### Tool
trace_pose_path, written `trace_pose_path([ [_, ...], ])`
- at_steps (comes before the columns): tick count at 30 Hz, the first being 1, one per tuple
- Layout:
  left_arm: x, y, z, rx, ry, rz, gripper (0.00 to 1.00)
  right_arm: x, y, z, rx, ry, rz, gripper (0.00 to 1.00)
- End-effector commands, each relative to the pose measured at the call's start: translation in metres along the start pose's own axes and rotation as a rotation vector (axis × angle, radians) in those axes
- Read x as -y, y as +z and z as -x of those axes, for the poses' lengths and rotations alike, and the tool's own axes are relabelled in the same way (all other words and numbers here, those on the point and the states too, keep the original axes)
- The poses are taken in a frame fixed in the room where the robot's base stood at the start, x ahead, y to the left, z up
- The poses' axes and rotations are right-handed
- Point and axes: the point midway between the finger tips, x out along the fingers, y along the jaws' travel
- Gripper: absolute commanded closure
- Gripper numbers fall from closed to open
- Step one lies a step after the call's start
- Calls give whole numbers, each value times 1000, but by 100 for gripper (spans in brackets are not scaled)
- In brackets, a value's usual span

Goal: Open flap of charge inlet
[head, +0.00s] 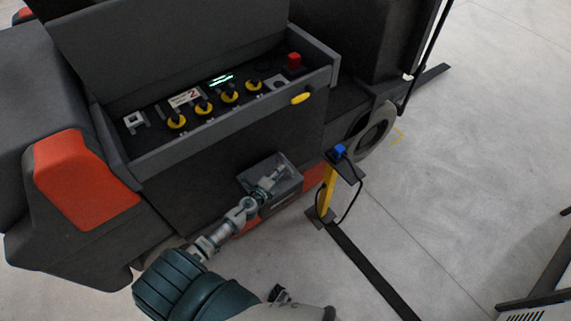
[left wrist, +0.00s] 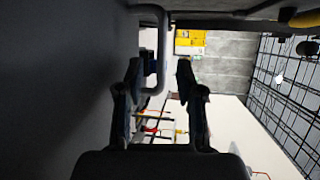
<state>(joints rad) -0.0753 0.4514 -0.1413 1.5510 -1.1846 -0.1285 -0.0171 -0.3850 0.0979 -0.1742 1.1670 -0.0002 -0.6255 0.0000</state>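The charge inlet is a dark grey box-like housing (head: 290,183) low on the side of the dark vehicle in the head view. My left gripper (head: 272,180) is in front of it and covers part of its face. In the left wrist view the two fingers of my left gripper (left wrist: 160,75) stand apart. A grey bent bar (left wrist: 162,40), like a handle, shows in the gap between them. I cannot tell whether the fingers touch it. The flap looks closed, though my gripper partly hides it. My right gripper is not clearly visible.
A yellow post (head: 326,190) with a blue-topped holder (head: 340,150) and a black cable stands just right of the inlet. The vehicle's control panel (head: 205,98) with yellow knobs is above. The floor at right is mostly clear.

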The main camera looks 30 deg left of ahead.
Motion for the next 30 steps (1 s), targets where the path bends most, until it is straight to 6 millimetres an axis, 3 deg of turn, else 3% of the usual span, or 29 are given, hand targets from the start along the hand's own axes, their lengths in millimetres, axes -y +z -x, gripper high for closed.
trace_pose_path([
  [3,0,0,-24,1,-1,-1,63,3,-10,3,-7,-4,-1,60],
  [9,-1,-2,-47,0,-1,-1,63,6,-26,12,-22,-10,-6,60],
  [20,0,-1,-51,0,0,1,63,3,-27,13,-22,-4,-5,60],
  [24,0,-1,-51,0,0,1,98,2,-27,13,-21,-3,-4,60],
  [30,-1,0,-51,1,1,1,100,3,-26,13,-21,-4,-4,60],
])
